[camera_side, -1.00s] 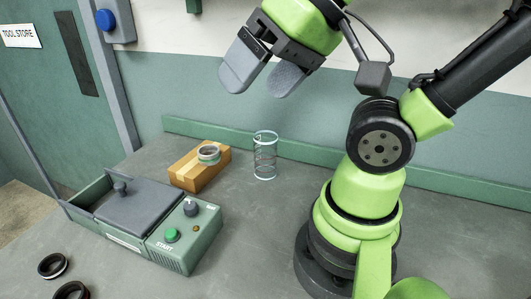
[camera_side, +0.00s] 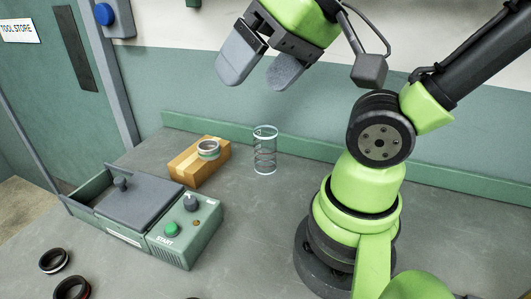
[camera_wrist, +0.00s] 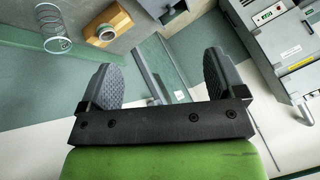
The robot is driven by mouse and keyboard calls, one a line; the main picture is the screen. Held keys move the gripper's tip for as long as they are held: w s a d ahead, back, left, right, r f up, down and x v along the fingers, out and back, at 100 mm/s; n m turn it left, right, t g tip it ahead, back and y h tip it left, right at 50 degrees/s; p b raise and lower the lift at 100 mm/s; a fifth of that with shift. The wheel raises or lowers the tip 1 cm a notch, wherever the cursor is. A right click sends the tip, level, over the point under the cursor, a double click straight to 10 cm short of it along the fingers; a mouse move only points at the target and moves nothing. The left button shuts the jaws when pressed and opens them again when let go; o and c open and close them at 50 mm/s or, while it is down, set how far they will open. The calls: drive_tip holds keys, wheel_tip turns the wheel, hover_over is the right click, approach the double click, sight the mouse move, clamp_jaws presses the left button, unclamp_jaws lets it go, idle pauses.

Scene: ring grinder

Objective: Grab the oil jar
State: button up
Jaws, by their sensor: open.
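A clear, see-through cylinder with ring lines, which I take to be the oil jar (camera_side: 265,154), stands upright on the grey bench near the back ledge. It also shows at the top left of the wrist view (camera_wrist: 52,30). My gripper (camera_side: 260,72) is high above the bench, over and behind the jar in the side picture, well apart from it. In the wrist view my gripper (camera_wrist: 160,78) has its two grey padded fingers spread wide, with nothing between them.
A wooden block (camera_side: 197,170) carrying a small ring (camera_side: 208,149) sits just left of the jar. A green grinder (camera_side: 175,238) with a grey lid is further left and nearer. Dark rings (camera_side: 54,260) lie front left. The bench right of the jar is clear up to my base.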

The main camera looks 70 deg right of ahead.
drive_tip(key=w+d+f+m+t+h, duration=0.1)
drive_tip(key=w+d+f, duration=0.1)
drive_tip(key=w, duration=0.7)
drive_tip(key=w+d+f+t+h, duration=0.1)
drive_tip(key=w+d, duration=0.1)
drive_tip(key=w, duration=0.8)
drive_tip(key=n+g, duration=0.6)
drive_tip(key=g, duration=0.3)
approach(265, 142)
wheel_tip(265, 142, down, 2)
drive_tip(key=w+d, duration=0.1)
drive_tip(key=d, duration=0.2)
wheel_tip(265, 142, down, 10)
drive_tip(key=shift+w+a+r, duration=0.1)
drive_tip(key=shift+a+r, duration=0.05)
drive_tip(key=shift+c, duration=0.3)
